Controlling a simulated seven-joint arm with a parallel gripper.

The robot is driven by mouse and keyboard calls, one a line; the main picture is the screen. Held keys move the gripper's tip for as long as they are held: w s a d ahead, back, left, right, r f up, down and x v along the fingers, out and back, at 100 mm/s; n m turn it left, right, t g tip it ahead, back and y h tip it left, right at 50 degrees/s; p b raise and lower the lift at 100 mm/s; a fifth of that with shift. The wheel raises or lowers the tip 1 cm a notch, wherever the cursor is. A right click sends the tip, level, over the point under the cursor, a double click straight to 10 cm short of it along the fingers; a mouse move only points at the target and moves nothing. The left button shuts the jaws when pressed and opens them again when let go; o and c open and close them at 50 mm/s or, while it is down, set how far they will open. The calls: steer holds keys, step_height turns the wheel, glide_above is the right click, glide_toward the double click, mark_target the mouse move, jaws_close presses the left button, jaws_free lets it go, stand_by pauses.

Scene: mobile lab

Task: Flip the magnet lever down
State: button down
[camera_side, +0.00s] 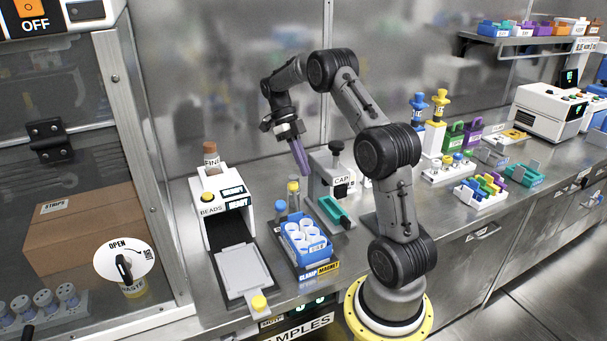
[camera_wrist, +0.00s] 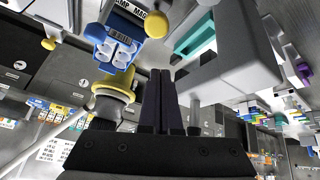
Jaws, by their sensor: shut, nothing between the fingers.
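The magnet lever (camera_side: 293,187) has a yellow knob on a short post and stands upright behind the blue tube rack (camera_side: 318,252). A lever with a blue knob (camera_side: 281,206) stands at its left. The yellow knob (camera_wrist: 157,24) also shows round and close in the wrist view. The front label (camera_side: 322,272) reads CLAMP and MAGNET. My gripper (camera_side: 305,174) is shut and empty, pointing down above the magnet lever and apart from it. Its shut fingers (camera_wrist: 161,72) show in the wrist view, below the knob in the picture.
The white beads machine (camera_side: 222,196) stands left of the rack, with a grey tray (camera_side: 243,270) in front. The grey CAP device (camera_side: 335,172) with a teal tray (camera_side: 335,212) stands close on the right. Bottles and colored racks (camera_side: 480,190) lie farther right.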

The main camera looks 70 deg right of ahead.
steer(key=w+d+v, duration=0.1)
steer(key=v, duration=0.6)
steer(key=shift+f, duration=0.45)
